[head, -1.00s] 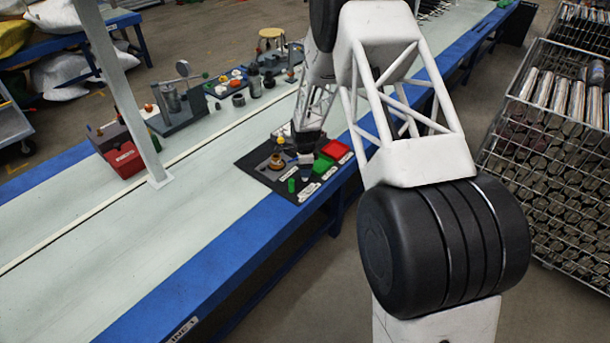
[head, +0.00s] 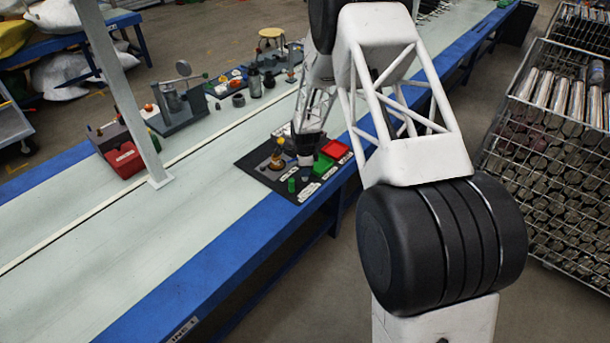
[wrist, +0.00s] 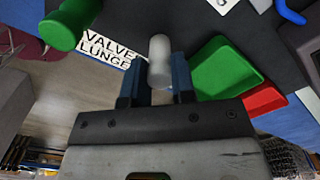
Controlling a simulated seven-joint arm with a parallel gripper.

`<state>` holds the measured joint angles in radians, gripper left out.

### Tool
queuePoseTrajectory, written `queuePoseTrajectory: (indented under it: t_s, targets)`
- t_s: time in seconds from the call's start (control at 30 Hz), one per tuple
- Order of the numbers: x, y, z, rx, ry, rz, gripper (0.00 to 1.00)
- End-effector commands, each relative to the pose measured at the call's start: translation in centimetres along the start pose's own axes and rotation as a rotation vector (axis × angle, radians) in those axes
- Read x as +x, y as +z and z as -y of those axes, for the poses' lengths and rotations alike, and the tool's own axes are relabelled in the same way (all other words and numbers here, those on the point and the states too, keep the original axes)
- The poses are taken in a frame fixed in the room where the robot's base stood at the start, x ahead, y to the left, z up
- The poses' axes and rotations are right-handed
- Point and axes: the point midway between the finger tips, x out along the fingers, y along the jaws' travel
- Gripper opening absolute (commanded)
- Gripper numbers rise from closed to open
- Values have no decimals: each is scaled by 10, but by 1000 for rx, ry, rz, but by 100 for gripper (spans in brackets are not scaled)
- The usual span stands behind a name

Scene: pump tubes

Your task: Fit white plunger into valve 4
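The white plunger (wrist: 159,62) shows in the wrist view as a pale rounded cylinder between the two blue fingers of my gripper (wrist: 158,80). The fingers appear closed on its sides. In the head view my gripper (head: 305,158) is low over the black board (head: 258,180), and the plunger is too small there to make out clearly. A label reading "VALVE PLUNGE…" (wrist: 110,48) lies left of the plunger in the wrist view. I cannot identify valve 4; no readable number shows, and the arm covers part of the board.
A green cylinder (head: 291,185) stands on the board's near side. A green tray (head: 322,165) and a red tray (head: 335,149) lie right of my gripper. Fixtures and a red box (head: 125,160) line the far side. The bench's left surface (head: 170,230) is clear.

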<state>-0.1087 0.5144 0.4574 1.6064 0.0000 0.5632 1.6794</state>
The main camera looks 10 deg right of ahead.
Motion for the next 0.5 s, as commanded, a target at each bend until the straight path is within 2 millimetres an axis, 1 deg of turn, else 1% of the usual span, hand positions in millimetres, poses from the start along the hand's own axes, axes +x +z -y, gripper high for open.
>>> queuePoseTrajectory:
  t_s: [0.03, 0.07, 0.33, 0.5]
  targets:
    - [0, 0, 0, 0, 0, 0, 5]
    - [0, 0, 0, 0, 0, 0, 2]
    - [0, 0, 0, 0, 0, 0, 1]
    - [-5, 0, 0, 0, 0, 0, 1]
